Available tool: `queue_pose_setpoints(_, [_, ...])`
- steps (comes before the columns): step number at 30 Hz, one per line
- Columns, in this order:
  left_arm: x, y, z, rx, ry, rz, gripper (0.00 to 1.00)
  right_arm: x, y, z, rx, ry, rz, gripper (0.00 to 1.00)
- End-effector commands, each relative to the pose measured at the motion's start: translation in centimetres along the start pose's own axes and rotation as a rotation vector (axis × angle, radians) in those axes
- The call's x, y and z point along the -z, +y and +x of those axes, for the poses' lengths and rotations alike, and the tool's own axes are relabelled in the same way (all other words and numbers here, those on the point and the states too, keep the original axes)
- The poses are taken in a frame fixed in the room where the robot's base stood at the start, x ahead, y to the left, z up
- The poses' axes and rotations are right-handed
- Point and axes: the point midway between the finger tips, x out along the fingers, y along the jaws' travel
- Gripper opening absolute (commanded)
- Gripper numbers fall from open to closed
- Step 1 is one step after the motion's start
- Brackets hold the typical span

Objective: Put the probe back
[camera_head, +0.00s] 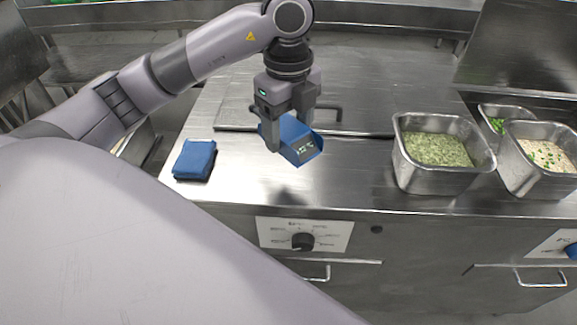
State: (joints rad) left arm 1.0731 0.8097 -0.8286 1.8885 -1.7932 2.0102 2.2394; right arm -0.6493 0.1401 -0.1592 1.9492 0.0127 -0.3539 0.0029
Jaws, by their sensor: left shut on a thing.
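Part of the probe is hidden by the gripper fingers. My right gripper is not in view.
A steel pan of green-flecked rice (400,165) stands on the right of the counter (345,185). Another pan of pale grain (518,172) and a smaller pan of greens (487,109) stand beyond it. A steel lid with a handle (360,122) lies behind the gripper. The front middle is clear.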

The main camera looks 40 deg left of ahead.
Motion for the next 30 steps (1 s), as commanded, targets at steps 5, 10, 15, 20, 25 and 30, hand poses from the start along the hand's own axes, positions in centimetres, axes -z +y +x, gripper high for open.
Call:
queue_pose_setpoints(5, [-0.1,0.1,3.5,-0.002,0.0,0.0,0.33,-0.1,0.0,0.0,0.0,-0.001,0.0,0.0])
queue_pose_setpoints(10, [0.0,0.0,4.7,0.001,0.0,-0.001,0.33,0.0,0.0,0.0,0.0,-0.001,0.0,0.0])
queue_pose_setpoints(15, [0.0,0.0,6.5,-0.003,0.0,0.001,0.33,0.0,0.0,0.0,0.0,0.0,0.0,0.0])
queue_pose_setpoints(20, [0.0,0.0,8.7,-0.001,0.0,0.0,0.33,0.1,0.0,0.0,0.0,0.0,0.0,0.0])
queue_pose_setpoints(25, [-0.1,-0.1,8.8,0.002,0.0,0.0,0.33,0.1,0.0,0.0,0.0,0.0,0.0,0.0])
queue_pose_setpoints(30, [-0.1,-0.1,9.1,0.001,0.0,0.0,0.33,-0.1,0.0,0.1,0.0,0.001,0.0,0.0])
